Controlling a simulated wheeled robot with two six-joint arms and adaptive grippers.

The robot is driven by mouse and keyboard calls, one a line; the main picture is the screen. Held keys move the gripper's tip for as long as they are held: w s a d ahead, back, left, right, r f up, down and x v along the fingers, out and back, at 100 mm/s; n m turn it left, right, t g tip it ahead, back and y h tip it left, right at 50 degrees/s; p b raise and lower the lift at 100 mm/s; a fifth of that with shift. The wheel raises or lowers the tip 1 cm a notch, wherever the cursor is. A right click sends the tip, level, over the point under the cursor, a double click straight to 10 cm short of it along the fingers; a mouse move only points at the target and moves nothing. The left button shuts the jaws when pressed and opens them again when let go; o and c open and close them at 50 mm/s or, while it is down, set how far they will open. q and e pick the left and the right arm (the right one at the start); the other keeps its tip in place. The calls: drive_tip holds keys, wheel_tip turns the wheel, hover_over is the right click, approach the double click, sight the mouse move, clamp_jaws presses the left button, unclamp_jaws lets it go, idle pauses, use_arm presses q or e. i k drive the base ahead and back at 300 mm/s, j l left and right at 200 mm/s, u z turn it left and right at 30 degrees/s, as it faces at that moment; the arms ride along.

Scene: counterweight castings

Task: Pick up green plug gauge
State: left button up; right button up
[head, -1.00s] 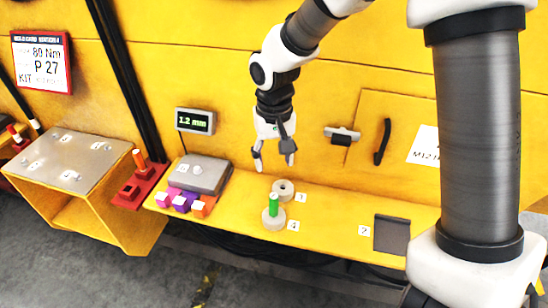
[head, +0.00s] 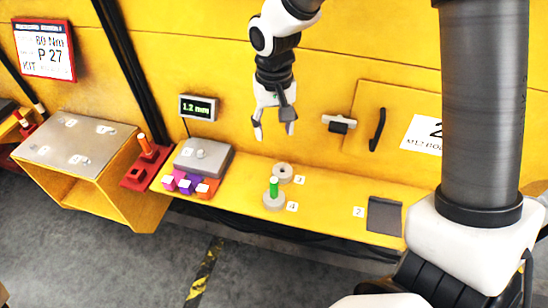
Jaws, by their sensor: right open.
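The green plug gauge (head: 274,186) is a short upright green cylinder. It stands in a round grey-beige holder (head: 274,202) on the yellow shelf, beside a white label. My right gripper (head: 274,132) hangs fingers down above the shelf, a little higher in the picture than the gauge and apart from it. Its fingers are spread and nothing is between them. My left gripper is not in view.
A second round holder (head: 283,172) with a hole stands just behind the gauge. A grey block (head: 205,157) and several coloured cubes (head: 187,183) are to the left. A dark plate (head: 384,216) lies to the right. Yellow shelf between is clear.

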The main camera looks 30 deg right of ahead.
sight(273, 180)
drive_tip(key=z, duration=1.05)
